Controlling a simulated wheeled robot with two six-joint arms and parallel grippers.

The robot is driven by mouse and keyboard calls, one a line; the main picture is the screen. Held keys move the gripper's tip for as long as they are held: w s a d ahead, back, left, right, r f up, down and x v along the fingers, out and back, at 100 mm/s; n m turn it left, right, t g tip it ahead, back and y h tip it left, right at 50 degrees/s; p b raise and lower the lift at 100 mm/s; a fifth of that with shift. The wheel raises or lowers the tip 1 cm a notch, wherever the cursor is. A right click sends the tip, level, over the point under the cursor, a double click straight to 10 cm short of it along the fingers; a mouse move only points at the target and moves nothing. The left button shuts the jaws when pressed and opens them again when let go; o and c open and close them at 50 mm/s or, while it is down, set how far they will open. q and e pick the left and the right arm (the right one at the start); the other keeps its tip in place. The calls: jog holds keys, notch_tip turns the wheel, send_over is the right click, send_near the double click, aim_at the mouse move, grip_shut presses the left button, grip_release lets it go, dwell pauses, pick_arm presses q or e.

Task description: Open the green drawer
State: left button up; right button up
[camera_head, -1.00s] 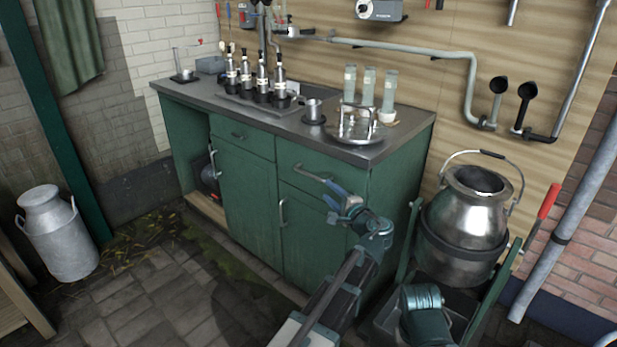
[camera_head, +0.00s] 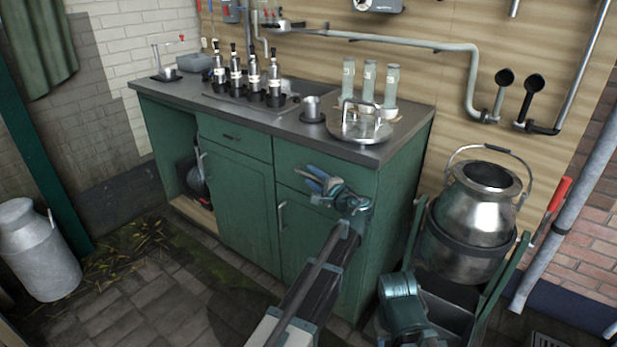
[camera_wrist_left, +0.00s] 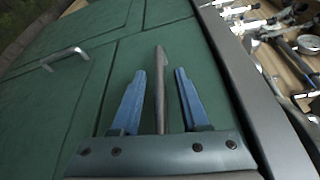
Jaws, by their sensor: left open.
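The green drawer (camera_head: 291,152) is the upper right front of the green cabinet, under the worktop. It appears closed. Its bar handle (camera_wrist_left: 160,88) shows in the left wrist view, lying lengthwise between the two blue fingers; in the head view the gripper mostly hides it. My left gripper (camera_head: 316,180) is open at the drawer front, and it also shows in the left wrist view (camera_wrist_left: 160,100). The fingers stand either side of the handle, with a gap on both sides.
Below is a cabinet door with a handle (camera_head: 281,216); a smaller drawer (camera_head: 233,136) is to the left. A steel churn (camera_head: 484,210) stands right. The floor in front is mostly clear.

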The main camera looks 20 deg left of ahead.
pick_arm(q)
grip_shut()
dwell(1.4)
